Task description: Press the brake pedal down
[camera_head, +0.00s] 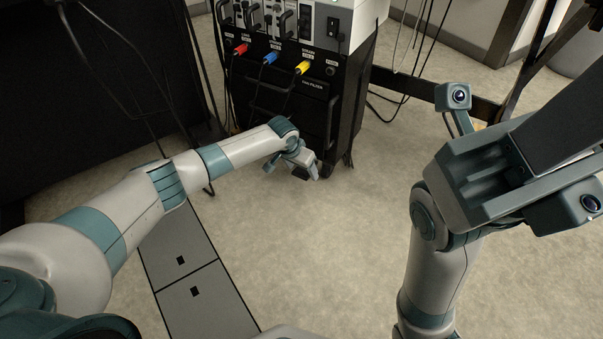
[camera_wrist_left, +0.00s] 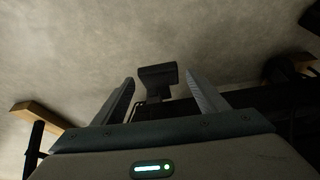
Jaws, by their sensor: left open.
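The brake pedal (camera_wrist_left: 158,76) appears as a small dark flat pad on a stem in the left wrist view. My left gripper (camera_head: 306,172) is low beside the lower front of the black equipment cart (camera_head: 285,110). In the left wrist view my left gripper (camera_wrist_left: 160,84) is open, with the pedal pad seen between its two fingers and beyond them. I cannot tell whether they touch. I cannot make out the pedal in the head view.
More cables hang beside the cart. A dark frame (camera_head: 470,102) stands to the right. The pale floor (camera_head: 320,250) in front is open.

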